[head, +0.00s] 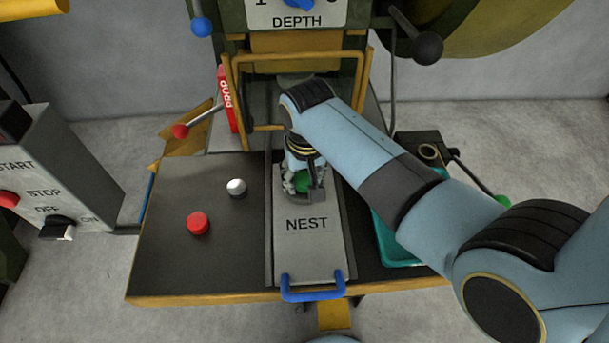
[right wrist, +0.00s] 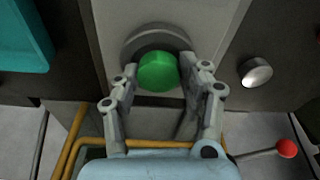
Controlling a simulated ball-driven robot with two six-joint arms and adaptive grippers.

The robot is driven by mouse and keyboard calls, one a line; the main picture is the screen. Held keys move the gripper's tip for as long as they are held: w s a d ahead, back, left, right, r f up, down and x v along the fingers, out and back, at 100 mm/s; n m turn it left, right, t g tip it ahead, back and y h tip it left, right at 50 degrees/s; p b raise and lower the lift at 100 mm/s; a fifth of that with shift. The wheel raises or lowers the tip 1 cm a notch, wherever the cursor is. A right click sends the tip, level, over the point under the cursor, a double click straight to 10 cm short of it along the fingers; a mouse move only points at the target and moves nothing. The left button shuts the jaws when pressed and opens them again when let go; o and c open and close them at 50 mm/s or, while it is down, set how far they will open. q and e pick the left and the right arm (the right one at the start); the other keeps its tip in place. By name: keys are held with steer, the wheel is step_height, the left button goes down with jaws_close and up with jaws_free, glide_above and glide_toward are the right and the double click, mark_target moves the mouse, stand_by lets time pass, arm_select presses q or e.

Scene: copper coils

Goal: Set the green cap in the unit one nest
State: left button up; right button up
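The green cap (head: 303,182) is between the fingers of my right gripper (head: 303,185), over the round grey nest at the upper end of the NEST plate (head: 308,248). In the right wrist view, the fingers (right wrist: 158,68) flank the green cap (right wrist: 158,72) closely on both sides and appear shut on it. The cap hides part of the grey nest ring (right wrist: 150,34) and appears a little above it. My left gripper is not in view.
A red cap (head: 198,223) and a silver cap (head: 236,187) stand on the dark table left of the plate. A yellow frame (head: 231,90) and a red-knobbed lever (head: 181,131) are behind. A teal tray (head: 385,247) lies right, partly under my arm.

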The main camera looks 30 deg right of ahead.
mark_target(306, 186)
steer(key=o, duration=0.4)
steer(key=shift+s+f, duration=0.35)
steer(key=shift+f, duration=0.2)
steer(key=shift+c, duration=0.2)
steer(key=shift+r, duration=0.1)
steer(key=shift+r, duration=0.3)
step_height(306, 186, up, 13)
steer(key=p, duration=0.2)
steer(key=shift+s+a, duration=0.2)
steer(key=shift+s, duration=0.25)
steer(key=shift+f, duration=0.15)
